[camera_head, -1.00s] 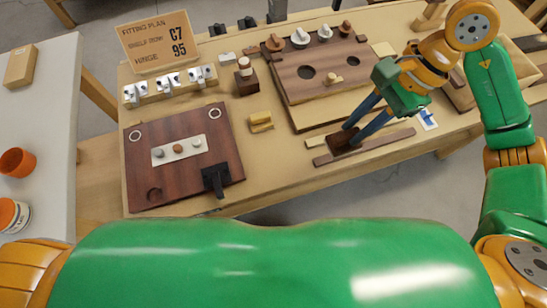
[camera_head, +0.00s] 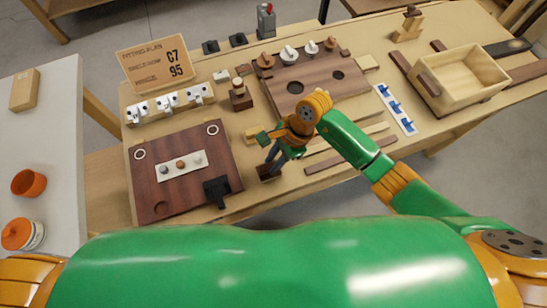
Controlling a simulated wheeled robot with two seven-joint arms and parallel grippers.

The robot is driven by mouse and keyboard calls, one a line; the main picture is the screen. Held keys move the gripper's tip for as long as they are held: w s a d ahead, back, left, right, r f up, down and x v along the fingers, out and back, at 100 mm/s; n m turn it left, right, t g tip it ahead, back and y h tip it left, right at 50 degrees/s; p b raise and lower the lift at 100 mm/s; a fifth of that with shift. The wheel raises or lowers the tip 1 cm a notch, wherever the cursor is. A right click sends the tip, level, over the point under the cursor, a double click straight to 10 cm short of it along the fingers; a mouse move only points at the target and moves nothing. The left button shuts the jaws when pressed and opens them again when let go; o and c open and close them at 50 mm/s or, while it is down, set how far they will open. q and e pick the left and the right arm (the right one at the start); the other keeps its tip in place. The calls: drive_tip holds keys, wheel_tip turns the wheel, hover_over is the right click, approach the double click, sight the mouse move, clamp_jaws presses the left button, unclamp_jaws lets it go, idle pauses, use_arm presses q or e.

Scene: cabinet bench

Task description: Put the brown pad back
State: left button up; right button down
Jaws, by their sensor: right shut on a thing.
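My right gripper (camera_head: 270,166) is shut on the small dark brown pad (camera_head: 268,175). It holds the pad low over the bench, just right of the dark red-brown door panel (camera_head: 225,150). I cannot tell whether the pad touches the bench top. My gripper's fingers partly hide the pad. The panel lies flat, with two white rings, a pale strip of round buttons, a round recess (camera_head: 160,208) and a black bracket (camera_head: 216,191) at its front right. My left gripper is not in view.
A yellow block (camera_head: 252,134) lies beside my right wrist. Brown strips (camera_head: 340,160) lie on the right, near a blue-marked white card (camera_head: 396,108) and an open wooden box (camera_head: 458,82). A sign stands back left.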

drive_tip(key=shift+f, duration=0.2)
drive_tip(key=c, duration=0.7)
unclamp_jaws()
drive_tip(key=shift+r, duration=0.1)
drive_tip(key=shift+r, duration=0.35)
drive_tip(key=b+v, duration=0.1)
drive_tip(key=v, duration=1)
drive_tip(key=shift+d+r, duration=0.2)
drive_tip(key=shift+r, duration=0.05)
